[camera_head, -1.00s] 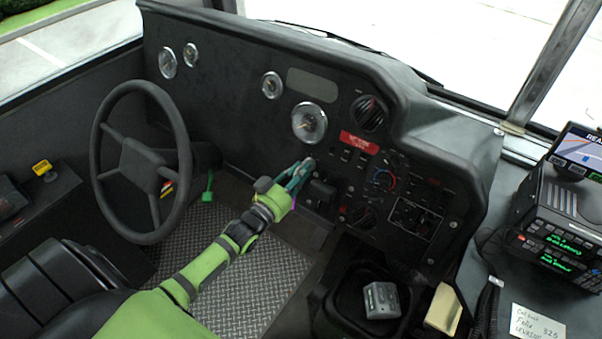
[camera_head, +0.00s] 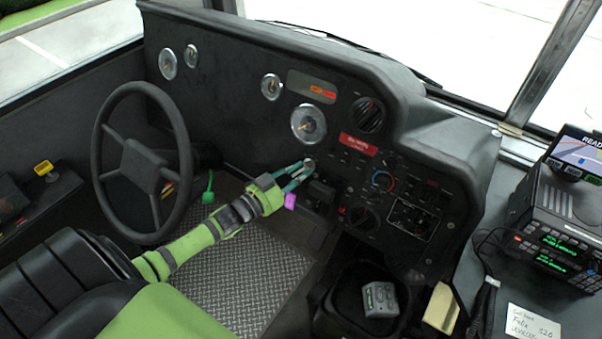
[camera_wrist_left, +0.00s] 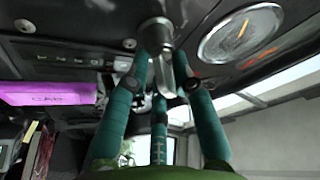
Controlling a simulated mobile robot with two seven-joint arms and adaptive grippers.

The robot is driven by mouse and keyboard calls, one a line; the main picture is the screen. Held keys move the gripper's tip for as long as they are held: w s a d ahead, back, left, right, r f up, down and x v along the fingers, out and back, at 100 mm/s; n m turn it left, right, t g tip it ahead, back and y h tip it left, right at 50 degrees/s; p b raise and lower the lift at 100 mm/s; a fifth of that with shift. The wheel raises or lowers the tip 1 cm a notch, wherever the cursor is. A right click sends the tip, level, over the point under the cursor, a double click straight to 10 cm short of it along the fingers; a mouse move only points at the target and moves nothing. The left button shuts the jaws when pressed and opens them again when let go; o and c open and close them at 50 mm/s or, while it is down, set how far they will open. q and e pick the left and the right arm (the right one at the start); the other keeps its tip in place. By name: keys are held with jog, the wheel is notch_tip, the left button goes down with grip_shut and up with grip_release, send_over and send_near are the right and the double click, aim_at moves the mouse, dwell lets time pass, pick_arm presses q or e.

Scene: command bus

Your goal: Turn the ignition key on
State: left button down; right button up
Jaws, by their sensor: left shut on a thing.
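The silver ignition key (camera_wrist_left: 164,75) is in the metal ignition switch (camera_wrist_left: 155,28) on the dash, seen close up in the left wrist view. My left gripper (camera_wrist_left: 167,62), with teal fingers, is shut on the key. In the head view the same gripper (camera_head: 303,168) reaches the dash below the large round gauge, and its fingers partly hide the key. A magenta tag (camera_wrist_left: 48,93) hangs beside the fingers; it also shows in the head view (camera_head: 290,201). My right gripper is not in view.
The steering wheel (camera_head: 143,162) is left of my arm. A red label (camera_head: 359,143), switches and knobs are right of the gripper. An indicator panel (camera_head: 311,87) shows lit orange and red lamps. A grey box (camera_head: 380,299) sits in the bin below.

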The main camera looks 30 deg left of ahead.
pick_arm(q)
jog(key=shift+w+a+r, duration=0.1)
jog(key=shift+w+r, duration=0.1)
jog(key=shift+r, duration=0.3)
jog(key=c, duration=1.3)
grip_release()
jog(key=shift+o, duration=0.2)
jog(key=shift+s+f, duration=0.1)
jog(key=shift+f, duration=0.15)
jog(key=v, duration=1.2)
